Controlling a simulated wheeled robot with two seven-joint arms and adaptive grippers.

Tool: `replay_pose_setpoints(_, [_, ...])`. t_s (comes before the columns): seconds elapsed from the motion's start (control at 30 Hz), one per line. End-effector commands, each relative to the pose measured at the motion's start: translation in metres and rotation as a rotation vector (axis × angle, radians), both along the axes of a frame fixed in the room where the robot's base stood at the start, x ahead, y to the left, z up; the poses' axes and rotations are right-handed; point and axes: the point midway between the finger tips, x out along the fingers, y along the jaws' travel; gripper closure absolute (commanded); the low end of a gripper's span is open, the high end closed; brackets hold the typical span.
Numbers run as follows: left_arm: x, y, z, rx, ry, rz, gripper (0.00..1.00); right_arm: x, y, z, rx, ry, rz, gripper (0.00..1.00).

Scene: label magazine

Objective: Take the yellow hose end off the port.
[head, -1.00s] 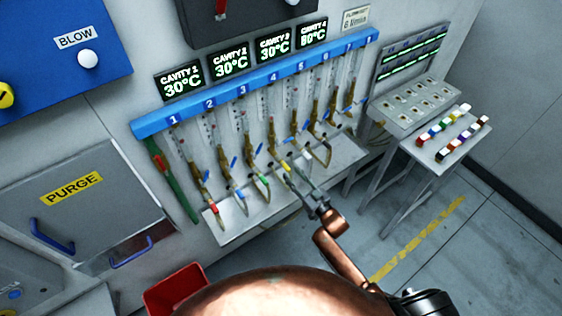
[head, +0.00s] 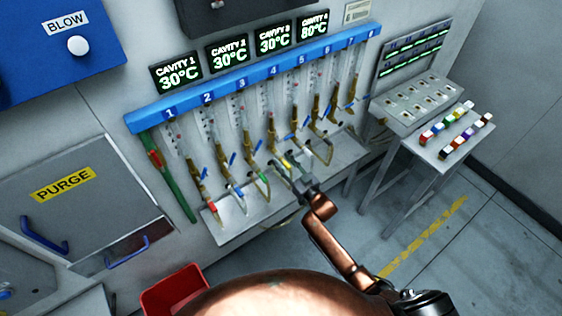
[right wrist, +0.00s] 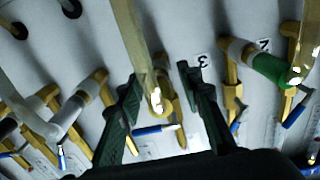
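The yellow hose end (head: 286,161) is at the lower part of the flow rack, to the right of the green hose end (head: 263,177). My right gripper (head: 293,173) is at it, coming in from the lower right. In the right wrist view, my open fingers stand on either side of a yellowish hose (right wrist: 138,45), whose bright yellow end (right wrist: 158,100) is between them. A gap shows on both sides, more clearly on the right. Whether the end sits fully on its port is hidden. My left gripper is not in view.
Neighbouring hoses and brass fittings with blue levers (right wrist: 155,129) crowd both sides. A metal shelf (head: 222,226) runs below the rack. A red bin (head: 172,288) is at lower left, and a side stand (head: 420,152) holds coloured blocks at right.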

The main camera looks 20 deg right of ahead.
Motion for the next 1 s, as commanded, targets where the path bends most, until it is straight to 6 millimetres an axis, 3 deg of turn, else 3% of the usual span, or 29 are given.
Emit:
replay_pose_setpoints(0.3, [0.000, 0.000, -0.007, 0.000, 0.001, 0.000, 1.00, 0.017, 0.007, 0.000, 0.001, 0.000, 0.000, 0.66])
replay_pose_setpoints(1.0, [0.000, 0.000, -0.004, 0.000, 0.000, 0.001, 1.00, 0.018, 0.007, 0.000, 0.001, 0.001, 0.000, 0.66])
